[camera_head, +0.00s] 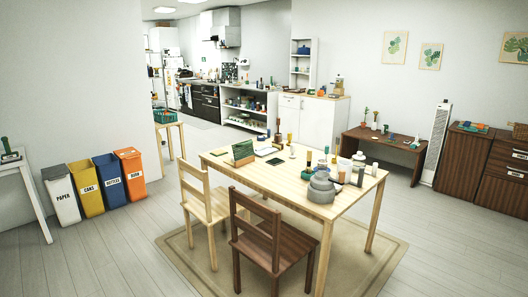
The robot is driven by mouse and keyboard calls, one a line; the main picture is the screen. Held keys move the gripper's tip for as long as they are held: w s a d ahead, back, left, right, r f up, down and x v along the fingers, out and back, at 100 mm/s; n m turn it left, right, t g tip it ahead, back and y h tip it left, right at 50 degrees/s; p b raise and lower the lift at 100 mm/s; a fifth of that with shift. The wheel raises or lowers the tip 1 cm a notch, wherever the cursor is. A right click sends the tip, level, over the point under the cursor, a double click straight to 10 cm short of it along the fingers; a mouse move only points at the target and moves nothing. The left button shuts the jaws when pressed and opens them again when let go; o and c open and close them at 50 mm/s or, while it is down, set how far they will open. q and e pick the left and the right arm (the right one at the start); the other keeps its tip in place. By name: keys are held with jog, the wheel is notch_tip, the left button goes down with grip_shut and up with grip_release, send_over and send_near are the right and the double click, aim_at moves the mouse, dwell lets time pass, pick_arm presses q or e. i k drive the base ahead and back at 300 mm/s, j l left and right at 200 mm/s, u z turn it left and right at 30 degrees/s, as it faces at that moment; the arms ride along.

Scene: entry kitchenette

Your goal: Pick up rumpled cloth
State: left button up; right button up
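I cannot make out a rumpled cloth for certain anywhere in the head view. The light wooden table (245,182) in the middle holds many small items, including a grey rounded object (321,188) near its front right corner and a green box-like item (243,151) at its left. Small coloured items on the brown desk (373,142) and a multicoloured item (470,126) on the dark wooden cabinet (464,160) are too small to tell apart. Neither of my grippers is in view.
A light chair (203,205) and a dark chair (262,235) stand at the table's near side, on a beige rug (190,262). Several labelled bins (88,192) line the left wall. A white heater-like tower (436,145) stands beside the desk. The floor at front left is clear.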

aim_at(262, 151)
jog(key=i+l+z, duration=0.6)
jog(key=z, duration=0.15)
jog(key=i+l+z, duration=0.1)
jog(key=i+z, duration=0.25)
jog(key=i+l+z, duration=0.25)
jog(key=i, duration=0.6)
jog(key=i+z, duration=0.3)
jog(key=i, duration=0.55)
jog(key=i+u, duration=0.1)
jog(key=i, duration=1.15)
jog(key=i+u, duration=0.1)
jog(key=i, duration=1.1)
jog(key=i+u, duration=0.25)
jog(key=i, duration=0.2)
jog(key=i+u, duration=0.2)
jog(key=i, duration=0.2)
jog(key=i+l+u, duration=0.25)
jog(key=i, duration=0.2)
jog(key=i+l+u, duration=0.2)
jog(key=i, duration=0.2)
jog(key=i+j+u, duration=0.25)
jog(key=u, duration=0.2)
jog(key=i+u, duration=0.85)
jog(key=i+l+u, duration=0.15)
jog(key=i+u, duration=0.65)
jog(key=i+l+u, duration=0.15)
jog(key=i+u, duration=0.3)
jog(key=i+l+u, duration=1.1)
jog(key=l+u, duration=0.15)
